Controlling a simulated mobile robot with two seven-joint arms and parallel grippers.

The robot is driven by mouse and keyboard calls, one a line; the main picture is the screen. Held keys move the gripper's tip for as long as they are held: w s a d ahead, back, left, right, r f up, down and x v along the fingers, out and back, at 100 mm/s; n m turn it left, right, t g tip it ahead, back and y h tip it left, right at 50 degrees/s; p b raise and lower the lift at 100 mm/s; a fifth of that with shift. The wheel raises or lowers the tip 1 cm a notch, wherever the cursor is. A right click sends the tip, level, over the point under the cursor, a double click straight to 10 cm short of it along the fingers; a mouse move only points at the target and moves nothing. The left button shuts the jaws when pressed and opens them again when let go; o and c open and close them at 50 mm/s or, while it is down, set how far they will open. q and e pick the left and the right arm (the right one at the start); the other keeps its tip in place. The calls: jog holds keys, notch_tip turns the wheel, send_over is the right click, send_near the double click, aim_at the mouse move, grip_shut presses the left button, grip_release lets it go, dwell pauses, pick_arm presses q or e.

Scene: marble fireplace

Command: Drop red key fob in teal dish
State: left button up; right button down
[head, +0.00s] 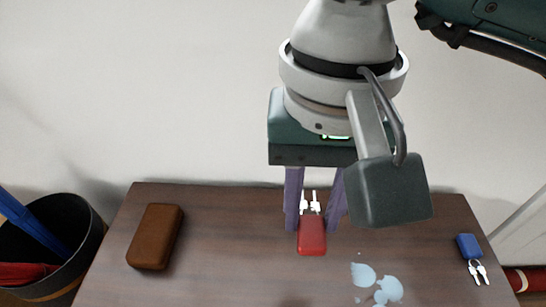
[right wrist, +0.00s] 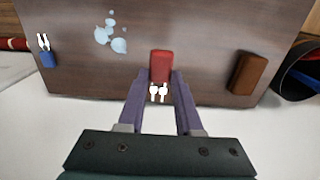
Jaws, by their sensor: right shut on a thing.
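The red key fob (head: 312,236) has a red block body and silver keys, and also shows in the right wrist view (right wrist: 162,66). My right gripper (head: 315,222) has its purple fingers on either side of the fob, shut on it, with the keys between the fingers. The fob is over the brown table; I cannot tell whether it touches the top. No teal dish can be made out. Pale blue patches (head: 388,289) show on the table, to the right of and nearer than the fob; what they are is unclear. My left gripper is not in view.
A brown case (head: 155,237) lies at the table's left. A blue key fob (head: 468,246) with keys lies at the right edge. A dark bin (head: 88,245) with blue and red things stands left of the table (head: 230,250). A pale wall rises behind.

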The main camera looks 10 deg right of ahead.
jog(key=b, duration=0.4)
send_over(300, 277)
notch_tip(300, 277, down, 10)
jog(key=shift+a+f, duration=0.1)
notch_tip(300, 277, down, 4)
jog(key=shift+b, duration=0.75)
jog(key=shift+f, duration=0.1)
jog(key=c, duration=0.6)
grip_release()
